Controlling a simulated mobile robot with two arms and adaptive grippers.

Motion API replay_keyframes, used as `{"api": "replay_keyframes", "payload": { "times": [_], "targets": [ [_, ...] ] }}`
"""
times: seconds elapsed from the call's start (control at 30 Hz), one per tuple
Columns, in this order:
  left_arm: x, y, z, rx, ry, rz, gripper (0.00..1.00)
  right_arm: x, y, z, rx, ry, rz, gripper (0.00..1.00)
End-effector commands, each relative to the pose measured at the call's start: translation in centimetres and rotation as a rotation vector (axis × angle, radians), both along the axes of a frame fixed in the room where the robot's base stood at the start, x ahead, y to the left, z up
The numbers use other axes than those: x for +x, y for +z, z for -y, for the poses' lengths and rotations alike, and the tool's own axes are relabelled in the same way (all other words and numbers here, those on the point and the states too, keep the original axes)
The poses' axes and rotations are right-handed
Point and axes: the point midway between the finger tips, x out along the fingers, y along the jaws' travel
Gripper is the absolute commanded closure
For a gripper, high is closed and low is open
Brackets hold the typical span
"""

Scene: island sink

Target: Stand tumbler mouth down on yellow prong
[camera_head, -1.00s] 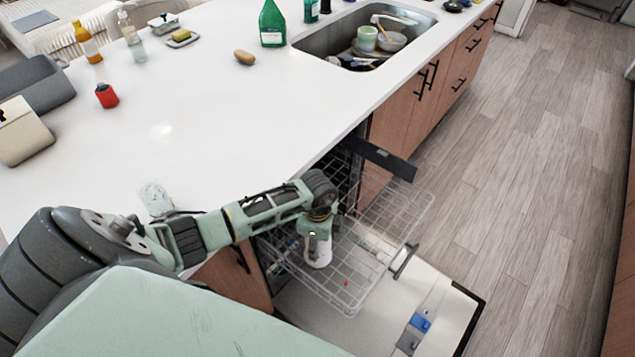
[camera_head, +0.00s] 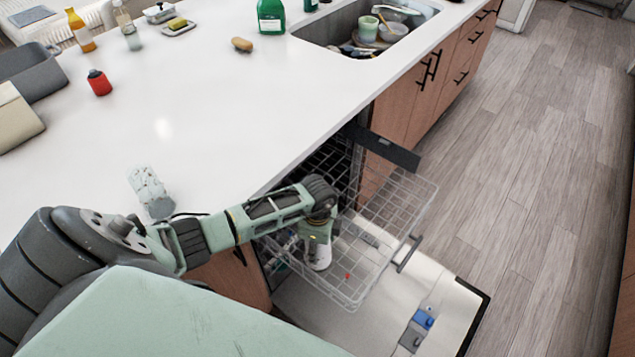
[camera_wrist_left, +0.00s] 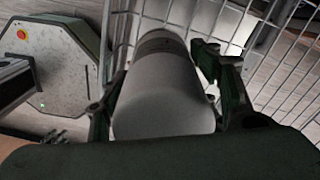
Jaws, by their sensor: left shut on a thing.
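The tumbler (camera_head: 319,259) is pale and shows at the end of my left arm in the head view, over the pulled-out wire rack (camera_head: 384,240). My left gripper (camera_head: 318,243) is shut on it. In the left wrist view the tumbler (camera_wrist_left: 165,105) is a smooth grey cylinder between the two dark fingers (camera_wrist_left: 162,65), with its far end toward the rack wires. I cannot tell from these views which end is the mouth. A small red mark (camera_head: 347,276) shows on the rack. I cannot make out the yellow prong. My right gripper is not in view.
The dishwasher door (camera_head: 375,305) lies open under the rack. A sink (camera_head: 365,35) with dishes is farther back. Open floor lies to the right.

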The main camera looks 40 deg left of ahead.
Motion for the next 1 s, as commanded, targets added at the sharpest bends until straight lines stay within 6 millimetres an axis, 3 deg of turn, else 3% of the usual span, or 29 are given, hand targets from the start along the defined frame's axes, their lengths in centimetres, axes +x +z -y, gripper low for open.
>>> {"api": "replay_keyframes", "payload": {
  "times": [0.8,0.83,1.0],
  "targets": [
    [0.06,-0.41,0.02,-0.001,0.000,0.001,0.80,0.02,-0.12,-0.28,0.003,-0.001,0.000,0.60],
    [0.06,-0.41,0.02,-0.001,0.000,0.001,0.42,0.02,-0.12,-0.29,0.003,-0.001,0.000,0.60],
    [0.05,-0.42,0.01,-0.001,0.000,0.001,0.28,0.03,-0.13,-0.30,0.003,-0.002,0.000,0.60]
  ]
}}
